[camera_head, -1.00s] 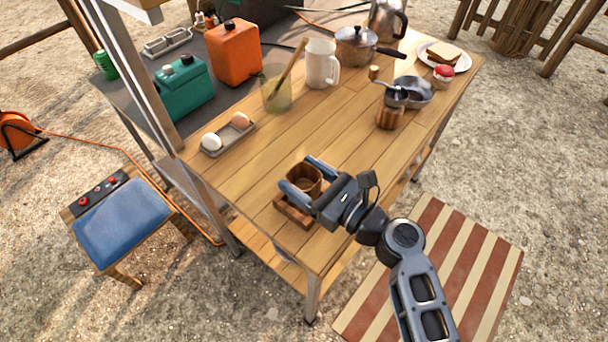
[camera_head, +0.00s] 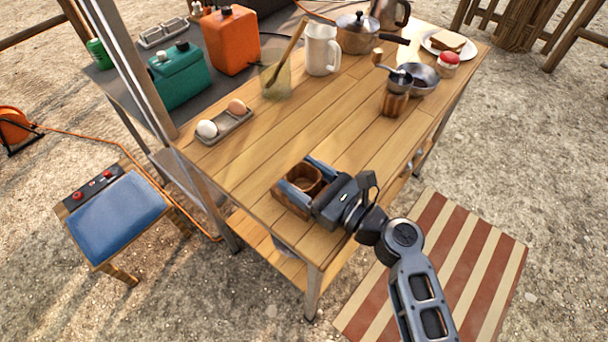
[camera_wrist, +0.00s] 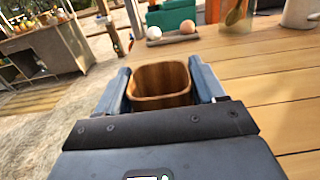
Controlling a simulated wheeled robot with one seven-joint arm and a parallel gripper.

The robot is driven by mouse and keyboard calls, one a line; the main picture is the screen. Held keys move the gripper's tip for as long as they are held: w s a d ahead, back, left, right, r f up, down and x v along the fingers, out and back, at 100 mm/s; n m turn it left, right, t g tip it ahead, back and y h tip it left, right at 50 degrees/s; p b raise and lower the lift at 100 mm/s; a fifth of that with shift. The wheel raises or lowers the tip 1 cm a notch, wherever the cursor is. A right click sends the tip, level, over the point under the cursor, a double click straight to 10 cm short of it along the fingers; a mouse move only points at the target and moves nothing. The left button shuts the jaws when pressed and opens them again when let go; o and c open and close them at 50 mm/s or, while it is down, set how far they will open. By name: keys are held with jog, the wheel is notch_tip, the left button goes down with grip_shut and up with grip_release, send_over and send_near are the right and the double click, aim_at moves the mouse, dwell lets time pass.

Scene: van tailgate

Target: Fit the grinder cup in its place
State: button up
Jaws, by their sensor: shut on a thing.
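The grinder cup (camera_head: 304,178) is an open brown wooden cup with rounded corners. It is upright between the fingers of my gripper (camera_head: 308,180), which is shut on its sides near the table's front corner. The wrist view also shows the cup (camera_wrist: 160,83), empty inside as far as I can see. A reddish-brown wooden block or holder (camera_head: 289,205) shows under and beside the cup. The fingers hide much of where they meet, so I cannot tell whether the cup is fully seated. The grinder body (camera_head: 394,103), with a metal top and crank, stands farther back.
The wooden table (camera_head: 345,135) is clear around my gripper. A tray (camera_head: 232,130) with two eggs lies to the left. A glass jar (camera_head: 276,82), a white jug (camera_head: 321,50), a pot (camera_head: 357,36) and a pan (camera_head: 423,82) stand farther back.

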jog(key=o, duration=1.2)
jog(key=shift+c, duration=0.2)
jog(key=v, duration=0.8)
jog(key=shift+b, duration=0.3)
